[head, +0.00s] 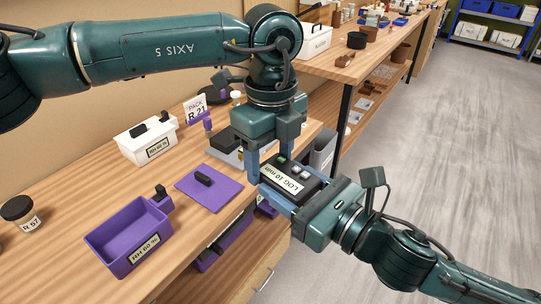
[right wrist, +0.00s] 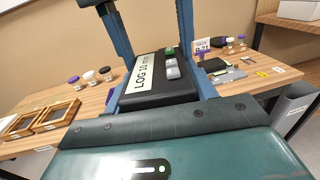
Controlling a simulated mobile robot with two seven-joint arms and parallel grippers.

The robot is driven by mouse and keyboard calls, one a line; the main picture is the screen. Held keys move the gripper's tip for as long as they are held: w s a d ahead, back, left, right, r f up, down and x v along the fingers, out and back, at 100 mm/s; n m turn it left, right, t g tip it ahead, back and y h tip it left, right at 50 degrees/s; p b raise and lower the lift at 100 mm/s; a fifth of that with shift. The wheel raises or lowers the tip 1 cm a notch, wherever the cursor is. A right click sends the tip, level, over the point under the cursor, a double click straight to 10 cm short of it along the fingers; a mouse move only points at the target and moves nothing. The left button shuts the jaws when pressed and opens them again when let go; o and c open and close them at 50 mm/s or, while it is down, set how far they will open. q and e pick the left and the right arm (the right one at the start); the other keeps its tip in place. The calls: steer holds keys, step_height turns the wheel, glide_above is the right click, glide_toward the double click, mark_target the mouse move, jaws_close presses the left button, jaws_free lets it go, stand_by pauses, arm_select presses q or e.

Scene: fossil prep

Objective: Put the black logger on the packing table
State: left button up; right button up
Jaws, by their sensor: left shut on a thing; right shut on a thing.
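The black logger (head: 300,170), with a white label reading LOG 10 min and small buttons, is held in the air near the right edge of the near wooden table (head: 95,215). My left gripper (head: 272,163) comes down from above and is shut on the logger's far side. My right gripper (head: 300,192) reaches in from the lower right and is also shut on it. In the right wrist view the logger (right wrist: 155,88) lies between my right fingers. A sign reading PACK R 21 (head: 196,108) stands on the near table.
The near table holds a purple open box (head: 95,243), a purple mat (head: 227,197) with a small black item, a white box (head: 133,149) and a jar (head: 20,211). A grey bin (head: 323,152) stands beyond its right end. Another wooden table (head: 345,65) stands behind; open floor lies right.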

steer(key=o, duration=1.1)
steer(key=shift+s, duration=0.1)
